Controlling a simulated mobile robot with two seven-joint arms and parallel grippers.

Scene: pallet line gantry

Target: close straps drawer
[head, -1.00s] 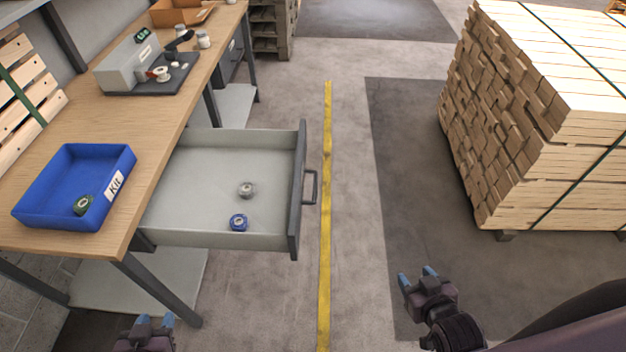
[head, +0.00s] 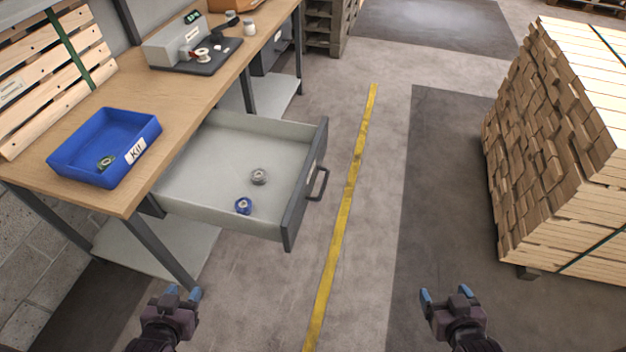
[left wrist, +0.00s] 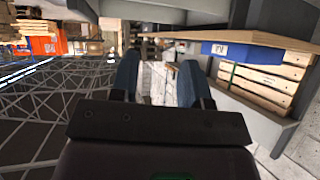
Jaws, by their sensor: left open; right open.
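The straps drawer (head: 215,213) stands pulled out from under the wooden workbench (head: 190,98). Its dark front carries a bar handle (head: 319,184) on the side facing the yellow line. Inside lie a grey roll (head: 259,176) and a blue roll (head: 243,206). My left gripper (head: 183,294) is open and empty, in front of the bench's near leg and short of the drawer. Its blue fingers also show apart in the left wrist view (left wrist: 156,85). My right gripper (head: 445,294) is open and empty over the floor, right of the yellow line. Neither gripper touches the drawer.
A blue kit tray (head: 88,172) holding a green roll sits on the bench's near end. A grey device (head: 180,45) stands further back. A yellow floor line (head: 346,205) runs past the drawer. A timber stack (head: 560,150) stands at right. The floor between is clear.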

